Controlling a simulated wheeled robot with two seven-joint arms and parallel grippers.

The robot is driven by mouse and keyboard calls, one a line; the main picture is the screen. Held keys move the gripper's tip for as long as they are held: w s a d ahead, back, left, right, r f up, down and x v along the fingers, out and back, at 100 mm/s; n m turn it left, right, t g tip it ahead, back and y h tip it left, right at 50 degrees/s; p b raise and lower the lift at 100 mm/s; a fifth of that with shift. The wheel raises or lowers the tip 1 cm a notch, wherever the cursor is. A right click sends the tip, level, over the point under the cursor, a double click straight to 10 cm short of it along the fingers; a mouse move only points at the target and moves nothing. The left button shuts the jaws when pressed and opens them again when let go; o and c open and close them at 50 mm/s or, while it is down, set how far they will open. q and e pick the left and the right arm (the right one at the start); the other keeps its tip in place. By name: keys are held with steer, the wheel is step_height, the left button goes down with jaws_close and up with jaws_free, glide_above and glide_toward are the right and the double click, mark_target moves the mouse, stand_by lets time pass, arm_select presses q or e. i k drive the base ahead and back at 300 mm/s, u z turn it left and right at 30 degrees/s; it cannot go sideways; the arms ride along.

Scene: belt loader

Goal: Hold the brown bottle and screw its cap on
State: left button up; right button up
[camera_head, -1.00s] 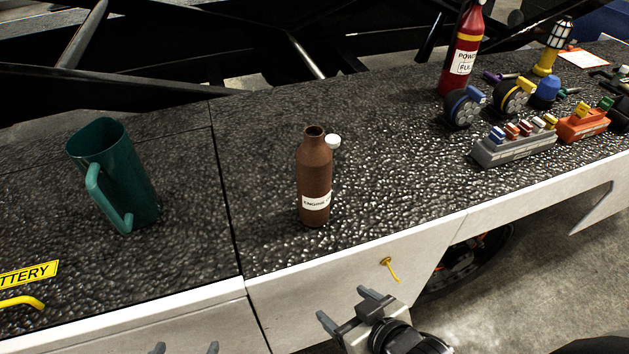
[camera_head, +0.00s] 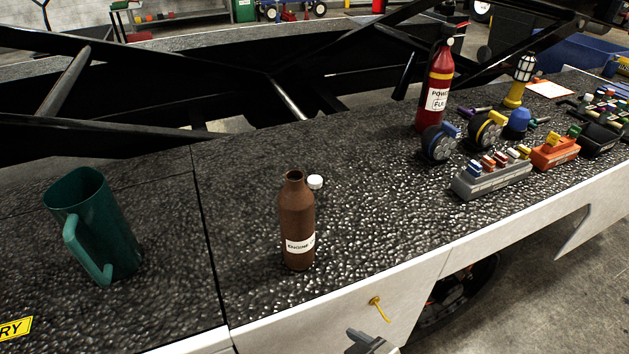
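The brown bottle (camera_head: 296,222) stands upright and open-mouthed on the black textured deck, with a white engine label on its lower front. The white cap (camera_head: 315,182) shows just right of the bottle's neck, apart from the bottle, and appears to lie on the deck behind it. My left gripper is out of view.
A green jug (camera_head: 95,225) stands left of the bottle. A red fuel bottle (camera_head: 436,88), gauges and a grey terminal block (camera_head: 491,177) stand to the right. Deck around the bottle is clear.

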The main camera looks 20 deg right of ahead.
mark_target(296, 200)
steer(key=k, duration=1)
steer(key=z, duration=0.55)
steer(key=i, duration=0.75)
steer(key=u, duration=1.2)
